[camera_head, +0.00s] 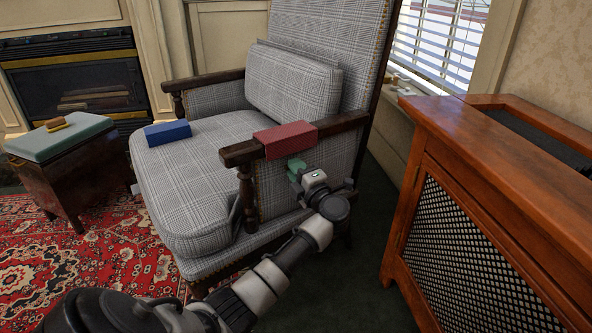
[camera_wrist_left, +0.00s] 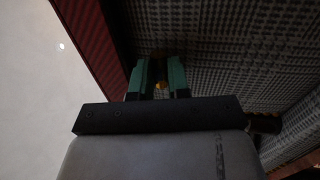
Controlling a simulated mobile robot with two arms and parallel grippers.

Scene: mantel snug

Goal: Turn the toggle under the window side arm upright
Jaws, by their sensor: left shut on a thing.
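The window side arm (camera_head: 346,122) of the checked armchair is dark wood with a red block (camera_head: 285,141) on top. My left gripper (camera_head: 296,166) is just under this arm, at the chair's outer side, with green fingers. In the left wrist view the fingers (camera_wrist_left: 159,78) point toward the underside, close together. A small yellowish piece (camera_wrist_left: 160,86), perhaps part of the toggle, shows between them, so the gripper is shut on it. The toggle is mostly hidden by the fingers and its angle cannot be told. My right gripper is not in view.
A blue block (camera_head: 167,133) lies on the chair seat (camera_head: 195,155). A wooden cabinet with a mesh front (camera_head: 455,245) stands right of the chair, leaving a strip of dark carpet (camera_head: 375,260) between. A footstool (camera_head: 62,137) with a brush-like object stands at left.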

